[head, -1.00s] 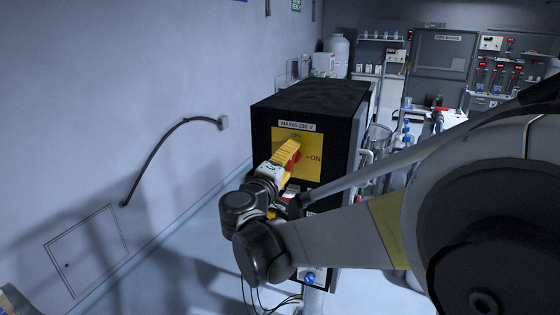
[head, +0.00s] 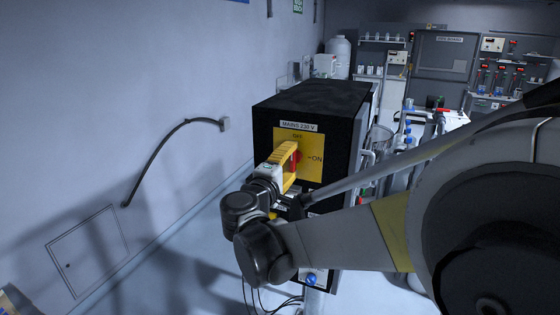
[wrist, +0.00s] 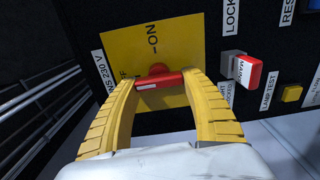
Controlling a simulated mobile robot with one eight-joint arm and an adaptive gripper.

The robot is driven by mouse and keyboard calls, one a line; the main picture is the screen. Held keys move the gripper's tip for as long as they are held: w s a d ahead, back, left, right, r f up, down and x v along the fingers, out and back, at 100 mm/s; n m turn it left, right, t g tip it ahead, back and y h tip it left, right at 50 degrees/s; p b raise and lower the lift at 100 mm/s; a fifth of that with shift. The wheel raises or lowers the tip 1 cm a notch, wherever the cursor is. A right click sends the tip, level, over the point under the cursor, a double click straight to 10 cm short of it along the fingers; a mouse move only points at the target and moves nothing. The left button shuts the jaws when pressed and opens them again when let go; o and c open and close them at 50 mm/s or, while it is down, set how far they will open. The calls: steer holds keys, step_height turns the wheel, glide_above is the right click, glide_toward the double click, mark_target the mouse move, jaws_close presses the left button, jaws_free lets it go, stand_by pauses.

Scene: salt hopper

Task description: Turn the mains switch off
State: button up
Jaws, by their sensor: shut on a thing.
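The mains switch is a red handle (head: 295,160) on a yellow plate (head: 315,168), on the front of a black cabinet labelled MAINS 230 V. The plate reads OFF at the top and ON at the right in the head view. In the wrist view, the red handle (wrist: 160,78) lies crosswise, its white-marked end toward the OFF side; ON is at the top. My gripper (wrist: 162,82) has its two yellow fingers shut on the handle, one at each end. In the head view, my gripper (head: 289,158) covers part of the handle, which looks about upright, in line with OFF.
The black cabinet (head: 310,98) stands near the left wall. In the wrist view, a red-and-white labelled piece (wrist: 247,72) and a yellow lamp test button (wrist: 291,94) sit beside the plate. Glassware (head: 380,138) stands right of the cabinet.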

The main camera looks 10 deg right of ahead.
steer(key=o, duration=1.2)
steer(key=shift+c, duration=0.2)
steer(key=v, duration=1.2)
